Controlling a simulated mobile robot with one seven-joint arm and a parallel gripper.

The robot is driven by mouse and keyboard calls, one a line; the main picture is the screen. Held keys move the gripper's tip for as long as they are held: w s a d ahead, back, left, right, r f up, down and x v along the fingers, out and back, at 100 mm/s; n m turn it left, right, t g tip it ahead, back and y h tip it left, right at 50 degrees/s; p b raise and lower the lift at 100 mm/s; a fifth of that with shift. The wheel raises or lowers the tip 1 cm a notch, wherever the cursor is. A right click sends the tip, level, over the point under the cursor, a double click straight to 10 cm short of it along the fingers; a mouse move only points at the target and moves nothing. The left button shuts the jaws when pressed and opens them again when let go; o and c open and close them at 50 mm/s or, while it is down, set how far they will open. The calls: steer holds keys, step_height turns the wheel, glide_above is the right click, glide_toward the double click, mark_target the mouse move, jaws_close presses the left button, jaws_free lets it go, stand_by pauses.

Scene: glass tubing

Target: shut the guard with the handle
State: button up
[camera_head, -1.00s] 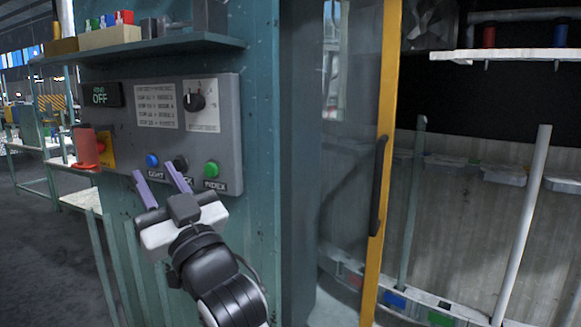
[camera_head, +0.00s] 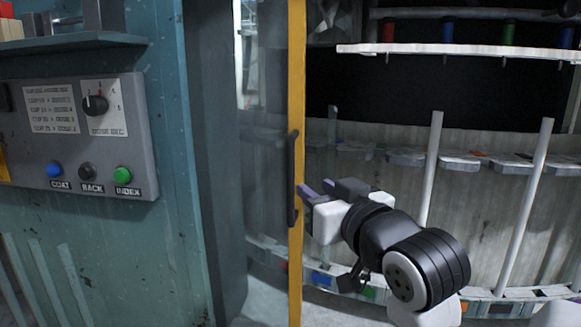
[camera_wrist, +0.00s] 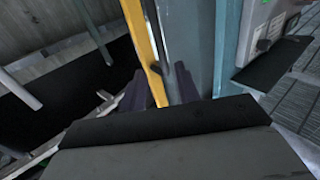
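The guard is a clear panel with a yellow edge post (camera_head: 297,80), left of the open machine bay. Its black vertical handle (camera_head: 292,170) is fixed on the post. My gripper (camera_head: 316,188) is just right of the handle's lower half in the head view, fingers pointing at it. In the wrist view my gripper (camera_wrist: 160,90) has its two purple fingers apart, with the yellow post (camera_wrist: 142,45) and the handle (camera_wrist: 167,60) showing between them. I cannot tell whether a finger touches the handle.
A teal cabinet with a grey control panel (camera_head: 130,95) stands at the left, with blue, black and green buttons. Behind the post, the bay holds white upright tubes (camera_head: 432,165) and a shelf (camera_head: 460,50) with coloured spools.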

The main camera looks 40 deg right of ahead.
mark_target(293, 171)
steer(key=p+x, duration=0.3)
steer(key=x, duration=0.8)
steer(key=shift+w, duration=0.2)
steer(key=shift+c, duration=0.4)
jaws_close()
